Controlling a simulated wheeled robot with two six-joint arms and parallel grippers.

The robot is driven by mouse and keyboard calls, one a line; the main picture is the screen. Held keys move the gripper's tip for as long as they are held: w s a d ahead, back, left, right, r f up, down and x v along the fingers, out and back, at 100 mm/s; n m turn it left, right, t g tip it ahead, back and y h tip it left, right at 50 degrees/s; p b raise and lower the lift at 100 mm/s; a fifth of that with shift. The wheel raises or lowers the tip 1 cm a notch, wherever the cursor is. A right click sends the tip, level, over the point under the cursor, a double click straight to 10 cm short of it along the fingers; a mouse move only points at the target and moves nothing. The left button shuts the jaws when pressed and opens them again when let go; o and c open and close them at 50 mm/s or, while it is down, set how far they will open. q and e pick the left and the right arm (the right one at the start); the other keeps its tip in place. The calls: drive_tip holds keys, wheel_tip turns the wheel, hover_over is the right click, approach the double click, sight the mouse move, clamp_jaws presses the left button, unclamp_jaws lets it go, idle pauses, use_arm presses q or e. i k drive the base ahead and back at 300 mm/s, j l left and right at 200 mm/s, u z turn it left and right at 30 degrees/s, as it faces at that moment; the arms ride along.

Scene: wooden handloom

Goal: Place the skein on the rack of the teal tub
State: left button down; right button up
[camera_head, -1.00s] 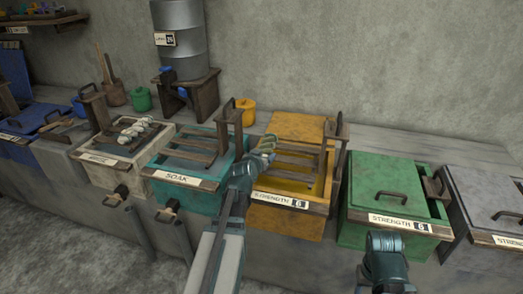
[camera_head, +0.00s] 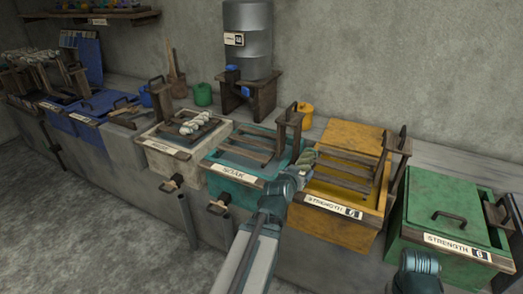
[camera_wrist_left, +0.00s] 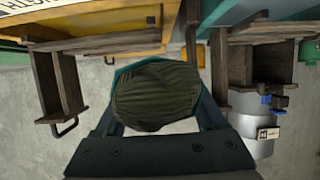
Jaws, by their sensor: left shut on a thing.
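The teal tub (camera_head: 262,178) with the "SOAK" label stands mid-row, and its wooden rack (camera_head: 248,147) lies across its top, with no skein on it. My left gripper (camera_head: 303,166) is shut on an olive-green skein (camera_head: 308,156), above the gap between the teal tub and the yellow tub. In the left wrist view the dark green ribbed skein (camera_wrist_left: 156,95) sits between the fingers. The gripper hides the near right corner of the teal tub. Only part of my right arm shows at bottom right; its gripper is not in view.
The yellow tub (camera_head: 336,218) stands right of the teal one, with an upright post by its rack. A pale skein (camera_head: 194,123) lies on the white tub's rack. A post (camera_head: 294,130) rises at the teal tub's back right. The green tub (camera_head: 455,205) is lidded.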

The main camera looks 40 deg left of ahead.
sight(242, 138)
drive_tip(key=j+u, duration=0.1)
drive_tip(key=u, duration=0.4)
drive_tip(key=j+u, duration=0.1)
drive_tip(key=u, duration=0.4)
drive_tip(key=i+u, duration=0.1)
drive_tip(key=u, duration=0.4)
drive_tip(key=i+j+u, duration=0.1)
drive_tip(key=u, duration=0.85)
drive_tip(key=i+j+u, duration=0.1)
drive_tip(key=i+u, duration=0.15)
drive_tip(key=u, duration=0.15)
drive_tip(key=z, duration=0.5)
drive_tip(key=i+j+z, duration=0.1)
drive_tip(key=z, duration=0.35)
drive_tip(key=j+z, duration=0.15)
drive_tip(key=z, duration=0.35)
drive_tip(key=j+z, duration=0.1)
drive_tip(key=z, duration=0.4)
drive_tip(key=j+z, duration=0.1)
drive_tip(key=z, duration=0.4)
drive_tip(key=j+z, duration=0.1)
drive_tip(key=z, duration=0.35)
drive_tip(key=i+j, duration=0.1)
drive_tip(key=j, duration=0.2)
